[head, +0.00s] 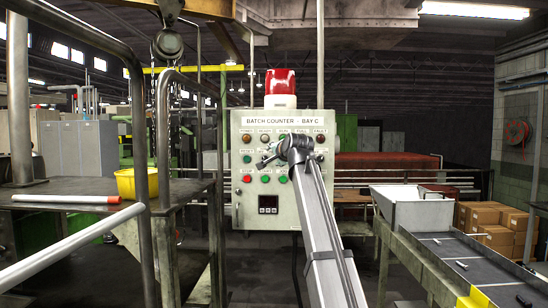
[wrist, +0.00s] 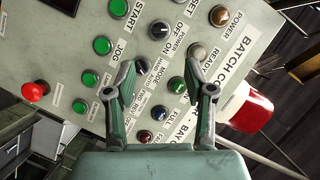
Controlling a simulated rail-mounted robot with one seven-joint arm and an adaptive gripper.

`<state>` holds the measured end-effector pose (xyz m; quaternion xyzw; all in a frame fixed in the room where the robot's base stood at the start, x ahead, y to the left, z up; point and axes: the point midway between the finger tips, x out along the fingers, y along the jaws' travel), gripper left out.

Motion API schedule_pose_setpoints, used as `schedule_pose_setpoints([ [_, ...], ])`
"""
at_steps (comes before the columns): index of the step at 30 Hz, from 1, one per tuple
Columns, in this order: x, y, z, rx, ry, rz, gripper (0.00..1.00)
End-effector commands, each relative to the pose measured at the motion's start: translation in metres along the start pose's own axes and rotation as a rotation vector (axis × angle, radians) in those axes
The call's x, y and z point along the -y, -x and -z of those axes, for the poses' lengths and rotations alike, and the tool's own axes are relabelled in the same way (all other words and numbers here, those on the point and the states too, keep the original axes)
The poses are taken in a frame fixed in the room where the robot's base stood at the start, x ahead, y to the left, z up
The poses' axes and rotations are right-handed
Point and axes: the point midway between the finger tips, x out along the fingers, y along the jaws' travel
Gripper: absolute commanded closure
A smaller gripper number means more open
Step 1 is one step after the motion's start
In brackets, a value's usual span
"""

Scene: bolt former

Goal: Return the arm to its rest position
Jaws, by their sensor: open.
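My gripper (head: 264,160) is in front of the grey control panel (head: 247,222) labelled "BATCH COUNTER - BAY C" in the head view. My arm reaches up to it from the lower right and hides part of the panel's right side. In the wrist view my gripper (wrist: 160,76) has its two fingers spread apart with nothing between them. The panel (wrist: 65,50) lies behind the fingers and looks turned on its side. Its buttons, lamps and switches show around the fingers. I cannot tell the exact gap between fingertips and panel.
A red beacon (head: 280,82) tops the panel. At left are metal posts and a bench with a yellow bin (head: 137,183) and a red-and-white tube (head: 66,199). At right are a conveyor (head: 470,262) with small bolts, a white hopper (head: 411,207) and cardboard boxes (head: 496,225).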

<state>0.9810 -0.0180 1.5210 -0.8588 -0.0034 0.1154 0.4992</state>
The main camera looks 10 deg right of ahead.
Motion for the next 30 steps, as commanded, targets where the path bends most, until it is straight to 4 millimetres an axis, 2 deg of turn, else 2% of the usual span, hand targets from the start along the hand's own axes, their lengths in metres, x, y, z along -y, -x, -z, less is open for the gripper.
schedule_pose_setpoints([
  [8,-0.003,0.0,-0.002,0.01,0.072,-0.013,0.46],
  [10,-0.015,0.006,-0.009,0.026,0.162,-0.042,0.46],
  [11,-0.027,0.014,-0.017,0.036,0.214,-0.061,0.46],
  [12,-0.049,0.013,-0.029,0.057,0.262,-0.091,0.46],
  [14,-0.083,0.007,-0.047,0.087,0.311,-0.13,0.46],
  [21,-0.227,-0.016,-0.127,0.237,0.454,-0.284,0.46],
  [26,-0.322,-0.02,-0.183,0.348,0.522,-0.375,0.46],
  [30,-0.405,-0.013,-0.234,0.452,0.573,-0.451,0.46],
])
